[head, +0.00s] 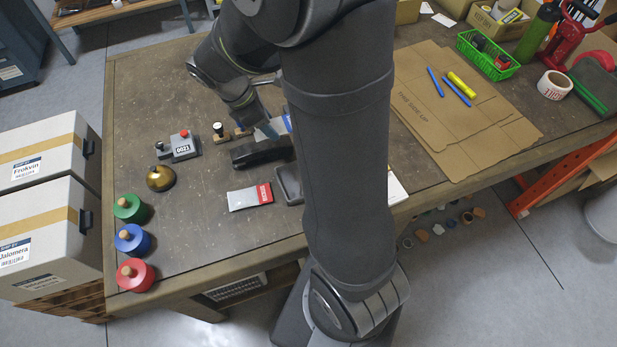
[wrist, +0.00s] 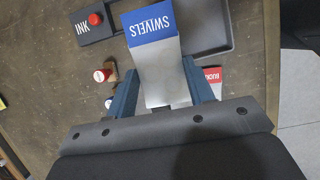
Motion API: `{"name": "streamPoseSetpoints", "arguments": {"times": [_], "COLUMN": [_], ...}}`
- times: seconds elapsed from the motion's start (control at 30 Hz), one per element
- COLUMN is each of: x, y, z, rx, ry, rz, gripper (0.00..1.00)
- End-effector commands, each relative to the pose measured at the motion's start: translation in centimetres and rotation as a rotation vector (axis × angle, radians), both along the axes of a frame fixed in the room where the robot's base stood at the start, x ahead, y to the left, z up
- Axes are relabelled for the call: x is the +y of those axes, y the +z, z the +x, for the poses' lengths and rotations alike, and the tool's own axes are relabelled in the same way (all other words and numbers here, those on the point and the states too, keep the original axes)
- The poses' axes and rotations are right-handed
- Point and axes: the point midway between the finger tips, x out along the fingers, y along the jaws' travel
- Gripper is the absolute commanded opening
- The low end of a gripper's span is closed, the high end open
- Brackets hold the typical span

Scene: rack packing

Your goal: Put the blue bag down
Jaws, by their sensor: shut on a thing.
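The blue bag, a grey pouch with a blue band reading SWIVELS (wrist: 156,60), is between the two blue fingers of my gripper (wrist: 160,72) in the wrist view. My gripper is shut on it. In the head view my gripper (head: 270,130) is over the table's middle, and only a blue sliver of the bag (head: 287,122) shows beside my arm. A dark grey tray (wrist: 228,48) lies beyond the bag in the wrist view. In the head view the tray (head: 289,186) is mostly hidden behind my arm. I cannot tell the bag's height above the table.
A red-labelled bag (head: 245,198) lies left of the tray. A boxed device with a red knob (head: 181,147), a stamp (head: 218,129), a brass bell (head: 160,178) and green (head: 130,208), blue (head: 132,240) and red (head: 136,275) knobbed pots stand left. Flat cardboard (head: 455,120) covers the right.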

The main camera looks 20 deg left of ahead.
Motion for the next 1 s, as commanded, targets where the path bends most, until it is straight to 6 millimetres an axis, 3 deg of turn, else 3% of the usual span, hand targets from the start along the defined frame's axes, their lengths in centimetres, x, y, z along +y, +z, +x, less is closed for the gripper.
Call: {"name": "streamPoseSetpoints", "arguments": {"times": [0.03, 0.2, 0.4, 0.6, 0.8, 1.0], "x": [-1.9, -7.8, -14.3, -18.8, -20.5, -18.5], "y": [-0.1, -0.6, -1.4, -2.2, -2.7, -4.1], "z": [0.6, 1.6, 1.4, 0.4, -0.2, -0.7], "rx": [-0.001, 0.001, 0.003, 0.007, 0.011, 0.015], "ry": [-0.005, 0.005, 0.019, 0.034, 0.043, 0.051], "rz": [0.001, -0.002, -0.005, -0.006, -0.007, -0.011], "gripper": [0.22, 0.22, 0.22, 0.22, 0.22, 0.22]}}
